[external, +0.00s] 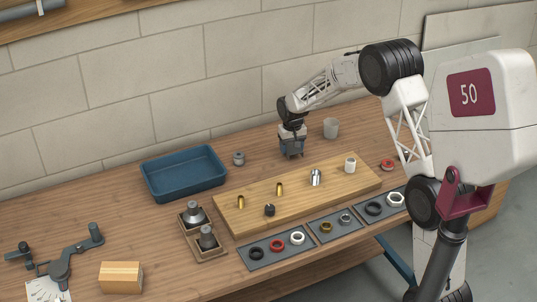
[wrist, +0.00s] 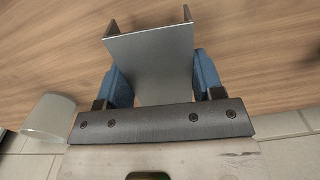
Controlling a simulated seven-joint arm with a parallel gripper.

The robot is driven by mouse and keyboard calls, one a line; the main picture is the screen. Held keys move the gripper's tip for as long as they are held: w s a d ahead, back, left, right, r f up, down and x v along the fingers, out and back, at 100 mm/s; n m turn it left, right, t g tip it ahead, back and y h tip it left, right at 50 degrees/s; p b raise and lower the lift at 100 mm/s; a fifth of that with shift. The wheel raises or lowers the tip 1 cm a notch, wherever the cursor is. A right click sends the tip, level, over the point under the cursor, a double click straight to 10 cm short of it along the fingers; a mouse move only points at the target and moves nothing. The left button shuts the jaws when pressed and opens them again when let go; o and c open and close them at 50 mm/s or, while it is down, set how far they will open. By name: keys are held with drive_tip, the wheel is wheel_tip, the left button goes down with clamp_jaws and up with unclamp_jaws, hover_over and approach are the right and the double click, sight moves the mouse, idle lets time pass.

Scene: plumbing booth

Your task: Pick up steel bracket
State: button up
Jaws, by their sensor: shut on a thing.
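The steel bracket (wrist: 150,62) is a grey metal channel with raised side flanges, seen large in the wrist view. My gripper (wrist: 160,85) has its two blue-padded fingers on either side of the bracket and is shut on it. In the external view my gripper (external: 291,150) points down over the wooden table behind the light wooden board. The bracket is too small to make out clearly there. I cannot tell from these views whether it touches the table.
A blue tray (external: 183,173) lies left of my gripper, with a small grey fitting (external: 239,158) between them. The wooden board (external: 320,197) in front carries several fittings. Dark mats with rings (external: 277,250) lie nearer the front edge.

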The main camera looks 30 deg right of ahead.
wheel_tip(320, 180, up, 9)
drive_tip(key=shift+f, duration=0.15)
